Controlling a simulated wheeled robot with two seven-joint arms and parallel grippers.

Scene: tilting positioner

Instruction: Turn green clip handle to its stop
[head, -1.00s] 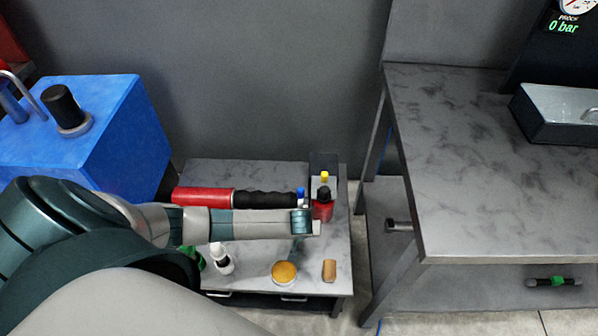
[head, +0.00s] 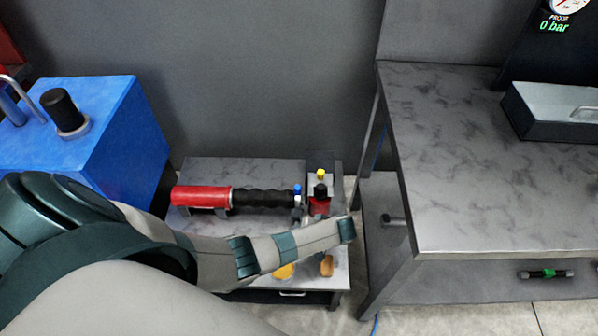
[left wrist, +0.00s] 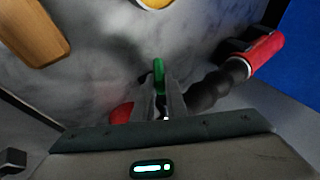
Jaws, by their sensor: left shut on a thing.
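In the left wrist view my left gripper (left wrist: 160,98) is shut on a slim green piece, the green clip handle (left wrist: 158,70), which sticks out past the fingertips. The lower part of the handle and what it is mounted on are hidden by the fingers. In the head view my left arm reaches across the front of the small grey table, and the handle and fingertips cannot be made out behind it. My right gripper is not in view.
A red cylinder with a black ribbed grip (head: 235,198) lies along the small table (head: 240,172). A red bottle (head: 320,205) stands at its right end. A yellow disc (head: 284,271) and wooden block (head: 327,266) sit near the front. A taller bench (head: 470,180) stands right.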

